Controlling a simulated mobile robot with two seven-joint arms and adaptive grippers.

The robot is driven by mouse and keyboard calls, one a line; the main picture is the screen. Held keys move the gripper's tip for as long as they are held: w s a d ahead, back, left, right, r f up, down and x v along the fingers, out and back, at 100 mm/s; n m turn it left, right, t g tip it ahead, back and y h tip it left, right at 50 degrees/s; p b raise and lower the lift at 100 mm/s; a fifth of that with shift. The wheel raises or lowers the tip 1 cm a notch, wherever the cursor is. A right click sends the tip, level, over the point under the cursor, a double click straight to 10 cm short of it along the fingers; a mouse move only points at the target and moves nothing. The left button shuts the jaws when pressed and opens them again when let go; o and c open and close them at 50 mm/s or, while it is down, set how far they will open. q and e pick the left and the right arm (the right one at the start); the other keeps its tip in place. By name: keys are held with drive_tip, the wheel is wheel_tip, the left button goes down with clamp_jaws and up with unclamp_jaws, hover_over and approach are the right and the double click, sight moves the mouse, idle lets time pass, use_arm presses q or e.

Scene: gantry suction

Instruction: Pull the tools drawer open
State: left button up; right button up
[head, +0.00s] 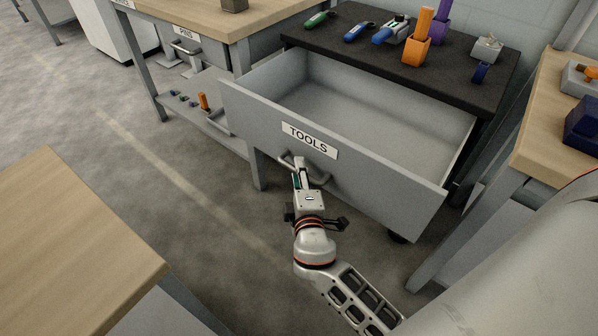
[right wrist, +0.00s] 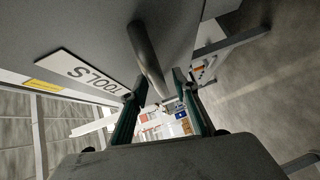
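The tools drawer (head: 250,118) is a grey box pulled well out from under a dark bench top, and its inside shows empty. Its front carries a white TOOLS label (head: 309,140) and a grey bar handle (head: 318,172). My right gripper (head: 299,168) is at the handle's left part. In the right wrist view the handle (right wrist: 147,58) runs down between the two fingers (right wrist: 158,82). The fingers stand apart, with gaps showing beside the bar; I see no firm hold. My left gripper is not in view.
The dark bench top (head: 343,35) holds several tools and an orange holder (head: 415,52). A wooden bench with a PINS drawer (head: 185,33) stands at the left back. A wooden table (head: 70,240) is at the front left, another bench (head: 550,130) at the right. Floor between is clear.

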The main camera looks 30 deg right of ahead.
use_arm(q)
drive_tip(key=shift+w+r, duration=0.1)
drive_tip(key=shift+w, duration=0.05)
use_arm(e)
drive_tip(key=v, duration=1.2)
drive_tip(key=s+f+m+g+y, duration=0.2)
drive_tip(key=s+f+y, duration=0.3)
drive_tip(key=f, duration=0.4)
drive_tip(key=s+a+f+m+g+y, duration=0.2)
drive_tip(key=s+m+y, duration=0.25)
drive_tip(key=s, duration=0.55)
use_arm(q)
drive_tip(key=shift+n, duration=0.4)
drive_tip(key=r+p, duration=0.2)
drive_tip(key=p, duration=0.4)
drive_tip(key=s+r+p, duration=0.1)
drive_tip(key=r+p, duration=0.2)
drive_tip(key=p, duration=0.4)
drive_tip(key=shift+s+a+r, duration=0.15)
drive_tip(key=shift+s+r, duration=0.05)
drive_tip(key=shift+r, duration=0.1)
use_arm(e)
wheel_tip(320, 180, up, 6)
drive_tip(key=s+m, duration=0.1)
drive_tip(key=s, duration=0.1)
drive_tip(key=shift+a+f+g+h, duration=0.15)
drive_tip(key=shift+f+g+h, duration=0.05)
drive_tip(key=shift+g+h, duration=0.15)
